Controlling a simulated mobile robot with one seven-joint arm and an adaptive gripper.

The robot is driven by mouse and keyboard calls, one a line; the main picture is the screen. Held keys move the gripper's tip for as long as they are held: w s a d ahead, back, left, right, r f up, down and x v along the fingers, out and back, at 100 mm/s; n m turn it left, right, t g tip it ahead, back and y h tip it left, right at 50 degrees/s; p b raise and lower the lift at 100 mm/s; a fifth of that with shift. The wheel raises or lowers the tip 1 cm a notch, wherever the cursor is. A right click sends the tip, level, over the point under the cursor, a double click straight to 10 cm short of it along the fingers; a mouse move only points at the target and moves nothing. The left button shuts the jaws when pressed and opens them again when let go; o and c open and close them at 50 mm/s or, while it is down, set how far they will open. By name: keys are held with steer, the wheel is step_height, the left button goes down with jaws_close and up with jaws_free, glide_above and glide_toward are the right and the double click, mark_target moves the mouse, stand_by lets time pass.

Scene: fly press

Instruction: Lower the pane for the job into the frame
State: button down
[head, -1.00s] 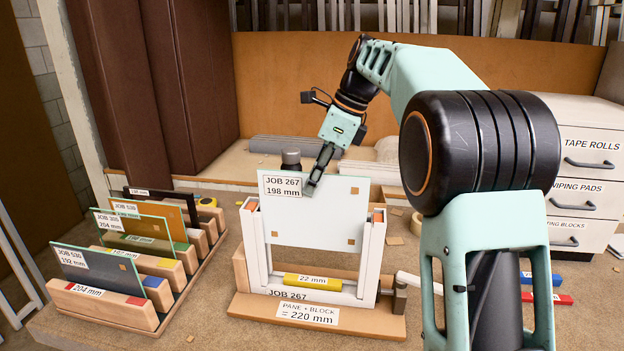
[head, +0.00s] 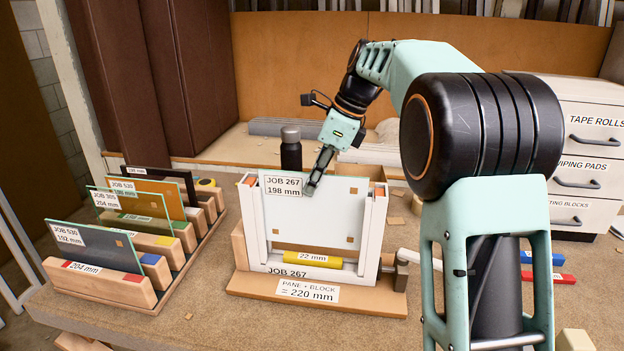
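The clear pane (head: 325,215) for the job carries a label (head: 283,185) reading "JOB 267 198 mm" and small tan squares. It stands upright between the side posts of the white frame (head: 252,225), its top edge slightly above the posts. A yellow 22 mm block (head: 306,259) lies along the frame's bottom. The pane's lower edge is just above or at the block; I cannot tell whether they touch. My gripper (head: 314,185) comes down at the pane's top edge beside the label and appears shut on it; the rear finger is hidden.
A rack (head: 115,290) of other labelled panes stands at the left. The frame's base (head: 250,283) reads "PANE + BLOCK = 220 mm". A dark bottle (head: 291,150) is behind the frame. White drawers (head: 590,165) stand at the right, with blue and red blocks on the bench below them.

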mark_target(312, 198)
steer(key=shift+f+b, duration=0.85)
steer(key=shift+f, duration=1)
steer(key=c, duration=2.1)
jaws_free()
steer(key=v, duration=1.2)
